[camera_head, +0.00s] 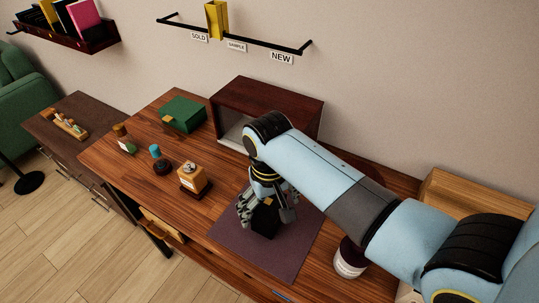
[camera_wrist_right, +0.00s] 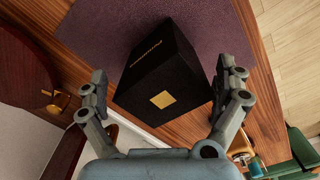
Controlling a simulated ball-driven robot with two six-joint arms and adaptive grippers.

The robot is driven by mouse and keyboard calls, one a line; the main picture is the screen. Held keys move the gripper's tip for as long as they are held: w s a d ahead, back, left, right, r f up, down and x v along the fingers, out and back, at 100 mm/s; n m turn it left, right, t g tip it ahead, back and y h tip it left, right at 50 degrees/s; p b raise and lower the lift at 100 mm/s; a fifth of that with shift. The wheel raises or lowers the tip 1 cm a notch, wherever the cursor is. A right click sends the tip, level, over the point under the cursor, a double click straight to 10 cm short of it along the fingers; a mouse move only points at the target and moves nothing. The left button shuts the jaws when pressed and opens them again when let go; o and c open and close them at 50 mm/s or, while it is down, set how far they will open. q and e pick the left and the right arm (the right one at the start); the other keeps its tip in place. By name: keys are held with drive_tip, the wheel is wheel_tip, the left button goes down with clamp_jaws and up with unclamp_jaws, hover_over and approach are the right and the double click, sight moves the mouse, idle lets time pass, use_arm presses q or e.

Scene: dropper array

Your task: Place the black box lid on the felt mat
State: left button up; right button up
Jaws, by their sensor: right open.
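The black box piece (camera_head: 264,221), which I take for the lid, is over the purple felt mat (camera_head: 297,245) on the wooden desk. In the right wrist view the black piece (camera_wrist_right: 165,85) has a gold square on one face and small gold lettering on another. I cannot tell whether a box body is under it. My right gripper (camera_head: 266,208) is open, with its fingers on either side of the black piece. In the wrist view gaps show between the fingers and its sides. The felt mat (camera_wrist_right: 110,25) also shows there. My left gripper is not in view.
A dark red open cabinet (camera_head: 275,98) and a green box (camera_head: 183,113) stand at the back. An orange bottle (camera_head: 193,178), a teal-topped bottle (camera_head: 160,162) and a brown-capped bottle (camera_head: 124,142) stand left of the mat.

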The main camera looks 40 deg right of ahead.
wheel_tip(320, 180, up, 12)
drive_tip(key=shift+r+b, duration=0.1)
drive_tip(key=shift+b, duration=0.25)
idle(0.6)
